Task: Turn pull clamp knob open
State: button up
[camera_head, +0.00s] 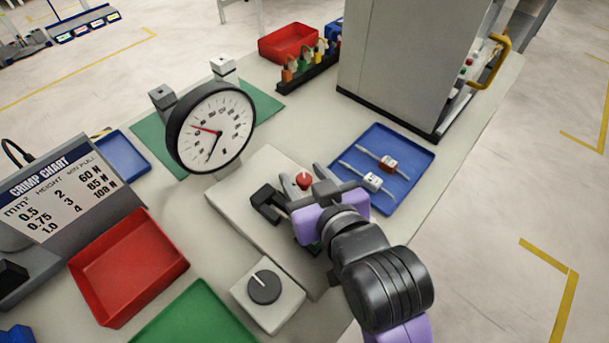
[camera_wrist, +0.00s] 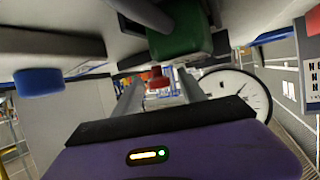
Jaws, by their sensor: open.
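A small red knob (camera_head: 303,180) stands on the light grey base plate (camera_head: 240,205) of the pull tester, in front of its round dial gauge (camera_head: 211,128). My gripper (camera_head: 305,187) reaches in from the lower right, its open fingers on either side of the red knob; contact cannot be told. In the wrist view the red knob (camera_wrist: 155,76) shows between the two grey fingers of my gripper (camera_wrist: 160,92). A black clamp-like block (camera_head: 268,202) sits just left of the fingers. The lower part of the knob is hidden. A separate dark dial (camera_head: 264,287) sits on a light box nearby.
A blue tray (camera_head: 412,180) with two small cabled parts lies right of my gripper. A tall grey machine (camera_head: 398,60) stands behind it. A red tray (camera_head: 128,266) and crimp chart (camera_head: 55,195) are at left. A green block (camera_wrist: 180,35) is close in the wrist view.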

grip_shut()
jog(key=shift+n+y, duration=0.4)
jog(key=n+g+y, duration=0.2)
jog(key=n+y, duration=0.1)
jog(key=shift+w+d, duration=0.1)
jog(key=shift+w, duration=0.05)
jog(key=n+g+y+b, duration=0.1)
jog(key=n+g+y, duration=0.2)
jog(key=n+g, duration=0.1)
jog(key=shift+g, duration=0.3)
jog(key=n+g+b, duration=0.3)
jog(key=n+g, duration=0.3)
jog(key=g, duration=0.1)
jog(key=shift+n+y, duration=0.3)
jog(key=shift+n, duration=0.1)
jog(key=shift+n+g+h+b, duration=0.6)
jog(key=shift+n+g, duration=1.1)
jog(key=shift+g, duration=0.4)
